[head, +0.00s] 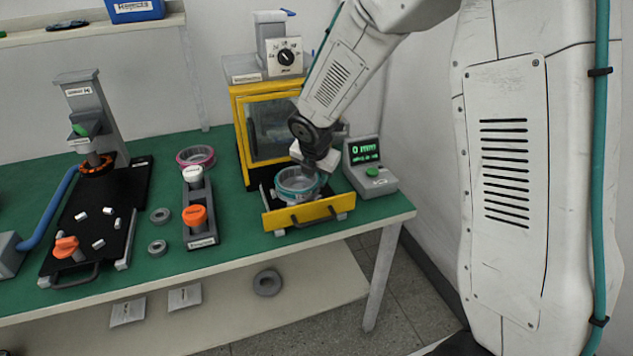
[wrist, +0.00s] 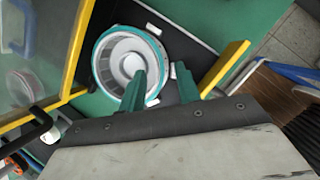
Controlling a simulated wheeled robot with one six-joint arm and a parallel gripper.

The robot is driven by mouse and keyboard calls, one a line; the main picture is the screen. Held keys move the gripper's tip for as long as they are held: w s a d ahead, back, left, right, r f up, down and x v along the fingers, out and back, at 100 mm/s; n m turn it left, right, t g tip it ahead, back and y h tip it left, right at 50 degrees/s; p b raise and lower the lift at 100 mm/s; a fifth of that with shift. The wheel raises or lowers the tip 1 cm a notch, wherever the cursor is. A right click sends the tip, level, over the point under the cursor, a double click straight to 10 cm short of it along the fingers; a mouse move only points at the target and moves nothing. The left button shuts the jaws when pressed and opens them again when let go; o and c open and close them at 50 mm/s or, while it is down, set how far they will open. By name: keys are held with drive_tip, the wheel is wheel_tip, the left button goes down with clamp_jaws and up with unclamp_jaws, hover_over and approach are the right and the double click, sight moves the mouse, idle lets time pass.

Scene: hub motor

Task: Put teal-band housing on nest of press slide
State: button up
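The teal-band housing (head: 297,184), a grey open ring with a teal band, sits upright on the pulled-out press slide (head: 302,214). The wrist view also shows the housing (wrist: 108,62), with a pale round centre inside. It rests on the dark slide plate among small white blocks of the nest (wrist: 153,29); its exact seating cannot be told. My gripper (wrist: 161,70) is over the housing's near right rim. Its two teal fingers stand apart, one over the ring and one outside it, with a visible gap. In the head view my gripper (head: 318,165) partly hides the housing's right side.
The yellow press (head: 240,130) stands behind the slide. A display box (head: 370,165) reading 0 mm is close on the right. The table's front edge is close.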

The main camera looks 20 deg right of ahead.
drive_tip(key=s+d+r+m+g, duration=0.1)
drive_tip(key=s+d+r+m, duration=0.2)
drive_tip(key=s+r+m, duration=1.1)
drive_tip(key=s+r+m+g+y, duration=0.1)
drive_tip(key=s+r+m+g, duration=0.1)
drive_tip(key=s+m, duration=1)
drive_tip(key=s+r, duration=0.1)
drive_tip(key=s, duration=0.9)
drive_tip(key=shift+s+r+m+y, duration=0.2)
drive_tip(key=shift+m+y, duration=0.1)
drive_tip(key=shift+y, duration=0.1)
